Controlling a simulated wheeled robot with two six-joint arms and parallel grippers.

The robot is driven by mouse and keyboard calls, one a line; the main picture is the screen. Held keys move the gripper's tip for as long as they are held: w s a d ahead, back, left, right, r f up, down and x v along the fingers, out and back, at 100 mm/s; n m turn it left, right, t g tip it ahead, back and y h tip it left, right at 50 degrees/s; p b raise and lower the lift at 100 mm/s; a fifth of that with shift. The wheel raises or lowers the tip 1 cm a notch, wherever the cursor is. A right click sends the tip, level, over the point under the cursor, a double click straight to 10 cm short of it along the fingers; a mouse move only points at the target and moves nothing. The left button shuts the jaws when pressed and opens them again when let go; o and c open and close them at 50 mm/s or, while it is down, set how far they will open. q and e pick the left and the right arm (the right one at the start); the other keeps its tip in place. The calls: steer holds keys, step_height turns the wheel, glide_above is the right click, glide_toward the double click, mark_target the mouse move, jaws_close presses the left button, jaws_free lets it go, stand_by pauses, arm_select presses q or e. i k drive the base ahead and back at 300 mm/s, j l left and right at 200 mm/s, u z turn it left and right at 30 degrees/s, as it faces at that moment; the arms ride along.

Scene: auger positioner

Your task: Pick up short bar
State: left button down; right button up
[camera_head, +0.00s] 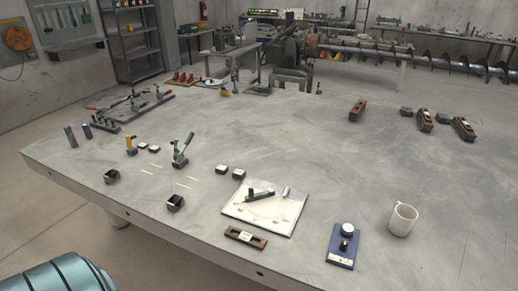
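Two small grey bars stand upright near the table's left edge. One (70,136) looks taller, and the shorter one (87,131) is just to its right, apart from it. Neither carries a readable label, so I cannot be sure which piece is the short bar. A dark bar-like piece (261,195) also lies on the white marked plate (240,213) near the table's front. Neither of my grippers shows in the head view.
The grey table (330,145) has wide free room in its middle. Small dark blocks (175,203) and a green-handled clamp (181,154) stand at the left. A brown level (245,237), a blue base with a knob (341,252) and a white mug (403,220) sit in front.

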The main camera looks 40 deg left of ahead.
mark_target(246, 238)
steer(key=u, duration=1.3)
